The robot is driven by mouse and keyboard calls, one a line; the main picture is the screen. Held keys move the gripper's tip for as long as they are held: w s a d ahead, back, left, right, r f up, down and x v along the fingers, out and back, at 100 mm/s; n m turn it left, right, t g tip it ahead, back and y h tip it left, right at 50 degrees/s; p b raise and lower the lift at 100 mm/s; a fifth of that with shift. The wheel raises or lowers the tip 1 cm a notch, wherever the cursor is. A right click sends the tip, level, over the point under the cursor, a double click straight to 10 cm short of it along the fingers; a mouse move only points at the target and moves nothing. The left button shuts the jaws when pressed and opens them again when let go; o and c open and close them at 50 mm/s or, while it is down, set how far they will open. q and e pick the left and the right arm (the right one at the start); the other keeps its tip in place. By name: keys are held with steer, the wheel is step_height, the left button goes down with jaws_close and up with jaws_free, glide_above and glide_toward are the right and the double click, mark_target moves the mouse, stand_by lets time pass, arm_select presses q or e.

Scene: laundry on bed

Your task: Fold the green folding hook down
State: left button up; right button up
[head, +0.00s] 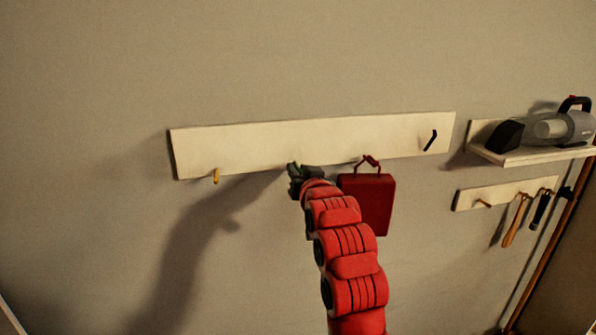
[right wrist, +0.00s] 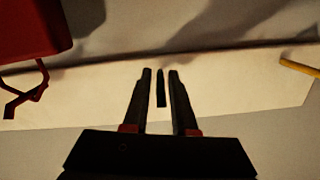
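A long pale board (head: 250,145) is fixed to the wall with several folding hooks along it. My right gripper (head: 293,178) is at the lower edge of the board, left of its middle. In the right wrist view its two fingers (right wrist: 160,76) are apart, with a thin dark hook (right wrist: 161,88) in the gap between them. It looks nearly black there, so its green colour is hard to make out. A gap shows on both sides of it. In the head view my gripper mostly hides this hook. My left gripper is not in view.
A red case (head: 367,203) hangs from a red hook (head: 371,160) close to the right of my gripper. A yellow hook (head: 216,176) is to the left, a black hook (head: 431,140) to the right. A shelf (head: 530,154) with a handheld vacuum is far right.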

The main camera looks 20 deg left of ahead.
steer(key=shift+o, duration=0.9)
steer(key=shift+w, duration=0.1)
steer(key=b+v, duration=0.3)
steer(key=v, duration=1.4)
steer(key=shift+s, duration=0.2)
steer(key=shift+d, duration=0.15)
